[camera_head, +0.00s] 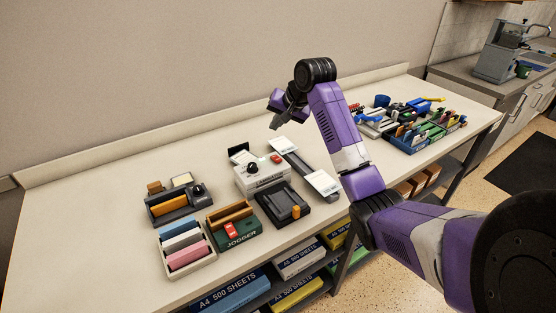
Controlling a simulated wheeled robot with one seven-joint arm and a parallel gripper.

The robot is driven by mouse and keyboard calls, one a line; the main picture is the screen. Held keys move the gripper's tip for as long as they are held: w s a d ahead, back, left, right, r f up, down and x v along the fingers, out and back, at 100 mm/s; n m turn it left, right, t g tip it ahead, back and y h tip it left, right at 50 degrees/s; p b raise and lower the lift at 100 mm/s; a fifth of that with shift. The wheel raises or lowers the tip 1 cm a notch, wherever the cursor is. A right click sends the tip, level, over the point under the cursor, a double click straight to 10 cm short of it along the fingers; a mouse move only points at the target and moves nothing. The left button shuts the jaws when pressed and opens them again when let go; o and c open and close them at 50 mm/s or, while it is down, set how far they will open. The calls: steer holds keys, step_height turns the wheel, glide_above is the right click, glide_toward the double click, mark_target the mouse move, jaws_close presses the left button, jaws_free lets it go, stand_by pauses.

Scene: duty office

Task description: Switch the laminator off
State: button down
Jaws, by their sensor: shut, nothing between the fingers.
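The laminator (264,184) is a white box with dark lettering on its front, standing mid-table. A black knob (252,167) sits on its top left and a small red switch (276,158) on its top right. The switch's position is too small to tell. My gripper (275,125) is shut and empty, pointing down above and behind the laminator, apart from it. My purple arm reaches in from the right.
A green jogger (238,240) with its own red switch (231,230) stands front left of the laminator. A black device (284,204) stands in front, a long paper trimmer (304,170) to the right. The table's left end is clear.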

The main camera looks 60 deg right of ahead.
steer(key=shift+a+f, duration=0.1)
steer(key=shift+f, duration=0.05)
steer(key=b, duration=0.7)
glide_above(279, 160)
steer(key=f, duration=0.6)
steer(key=shift+w+d+f, duration=0.1)
steer(key=shift+w+d, duration=0.15)
steer(key=shift+w, duration=0.1)
steer(key=shift+s+a+f, duration=0.1)
steer(key=shift+s+f, duration=0.05)
steer(key=shift+f, duration=0.45)
steer(key=shift+s+a+f, duration=0.1)
steer(key=shift+f, duration=0.45)
steer(key=shift+s+f, duration=0.1)
steer(key=shift+f, duration=0.7)
stand_by(0.9)
steer(key=shift+r, duration=0.15)
steer(key=shift+r+p, duration=0.65)
steer(key=shift+p, duration=0.35)
steer(key=shift+r, duration=0.1)
steer(key=r+p, duration=0.3)
steer(key=w+r+p, duration=0.1)
steer(key=p, duration=0.1)
steer(key=shift+d+r, duration=0.25)
steer(key=shift+r, duration=0.15)
